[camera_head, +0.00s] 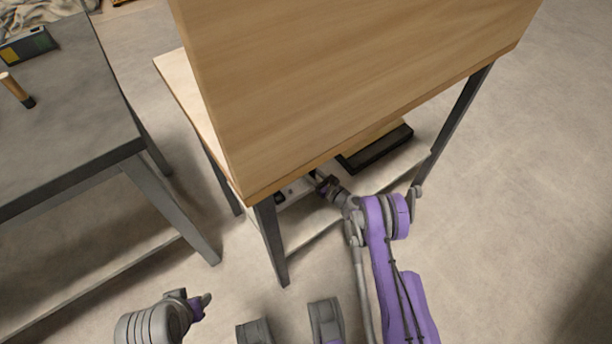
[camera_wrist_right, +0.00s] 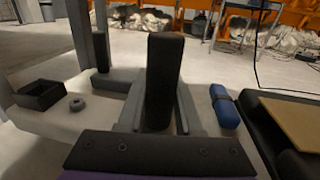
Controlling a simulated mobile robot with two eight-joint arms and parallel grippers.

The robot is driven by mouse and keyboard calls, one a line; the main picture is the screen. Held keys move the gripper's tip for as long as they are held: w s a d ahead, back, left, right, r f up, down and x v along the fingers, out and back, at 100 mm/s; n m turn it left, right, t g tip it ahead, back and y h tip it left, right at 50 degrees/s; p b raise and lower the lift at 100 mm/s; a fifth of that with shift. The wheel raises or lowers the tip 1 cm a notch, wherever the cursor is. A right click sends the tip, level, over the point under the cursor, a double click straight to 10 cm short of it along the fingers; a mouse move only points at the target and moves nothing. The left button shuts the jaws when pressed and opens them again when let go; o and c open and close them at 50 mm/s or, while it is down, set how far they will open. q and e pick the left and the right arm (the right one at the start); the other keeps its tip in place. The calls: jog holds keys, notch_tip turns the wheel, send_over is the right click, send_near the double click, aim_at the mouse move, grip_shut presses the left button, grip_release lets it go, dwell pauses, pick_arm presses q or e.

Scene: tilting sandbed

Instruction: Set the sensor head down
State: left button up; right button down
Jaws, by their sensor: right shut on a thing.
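My right gripper (camera_head: 326,183) reaches under the wooden sandbed box (camera_head: 350,85), low over the shelf beneath it. In the right wrist view its grey fingers (camera_wrist_right: 158,118) are shut on a dark upright block, which I take to be the sensor head (camera_wrist_right: 163,75). The block stands tall between the fingers; its lower end is hidden, so I cannot tell whether it touches the shelf. In the head view the box edge and my arm hide most of it.
The pale lower shelf (camera_head: 312,222) carries a black tray (camera_head: 378,149) with a brown board. The wrist view shows a small open black box (camera_wrist_right: 42,95), a grey ring (camera_wrist_right: 77,104) and a blue cylinder (camera_wrist_right: 225,107). A grey table (camera_head: 70,100) stands left.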

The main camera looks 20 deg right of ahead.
jog(key=shift+f+b, duration=0.35)
jog(key=shift+f, duration=1.15)
jog(key=c, duration=0.6)
grip_release()
jog(key=shift+f, duration=0.1)
